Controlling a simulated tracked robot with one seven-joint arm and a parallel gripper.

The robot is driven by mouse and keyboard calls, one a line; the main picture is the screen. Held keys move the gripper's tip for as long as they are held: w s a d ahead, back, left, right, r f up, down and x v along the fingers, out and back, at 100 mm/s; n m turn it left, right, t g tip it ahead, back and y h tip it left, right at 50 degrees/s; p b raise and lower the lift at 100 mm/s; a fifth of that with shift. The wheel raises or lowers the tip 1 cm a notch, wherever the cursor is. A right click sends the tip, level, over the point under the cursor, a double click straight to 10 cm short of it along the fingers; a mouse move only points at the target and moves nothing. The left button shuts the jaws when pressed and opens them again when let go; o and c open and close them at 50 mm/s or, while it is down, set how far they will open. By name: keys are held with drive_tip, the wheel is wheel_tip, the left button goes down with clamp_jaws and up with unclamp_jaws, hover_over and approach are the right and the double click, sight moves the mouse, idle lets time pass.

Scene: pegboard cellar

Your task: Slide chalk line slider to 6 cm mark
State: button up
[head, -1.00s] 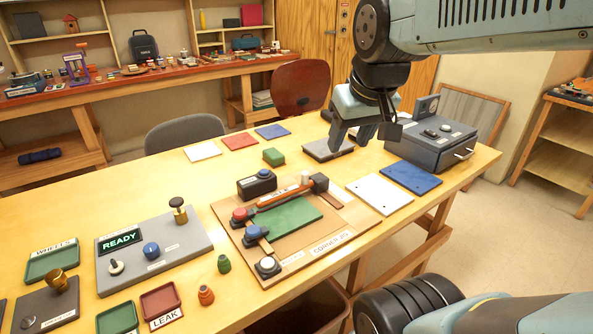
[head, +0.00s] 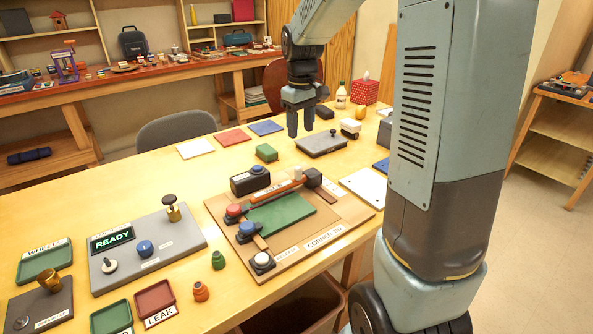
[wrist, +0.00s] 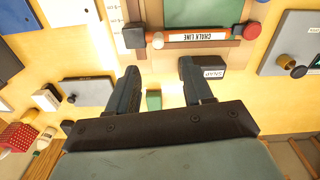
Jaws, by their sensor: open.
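The orange chalk line bar (head: 272,191) lies along the back of the brown corner jig board (head: 342,207); its "CHALK LINE" label (wrist: 197,37) reads in the wrist view. A small pale knob (head: 297,174) stands on the bar near its dark end block (head: 312,178); the knob also shows in the wrist view (wrist: 158,41). I cannot read a 6 cm mark. My gripper (head: 300,130) is open and empty, above the table behind the jig. In the wrist view its fingertips (wrist: 160,70) point toward the bar, apart from the knob.
The dark SNAP box (head: 253,181) stands just behind the bar, partly behind one finger in the wrist view. A green block (head: 266,152) and a grey plate with a knob (head: 321,144) are nearby. A red knob (head: 234,210) is at the bar's other end. My arm hides the table's right end.

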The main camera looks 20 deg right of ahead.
sight(298, 167)
drive_tip(key=f, duration=0.5)
drive_tip(key=w+f, duration=0.1)
drive_tip(key=f, duration=0.4)
drive_tip(key=w+f, duration=0.1)
drive_tip(key=f, duration=0.4)
drive_tip(key=shift+f, duration=0.4)
drive_tip(key=shift+c, duration=0.5)
clamp_jaws()
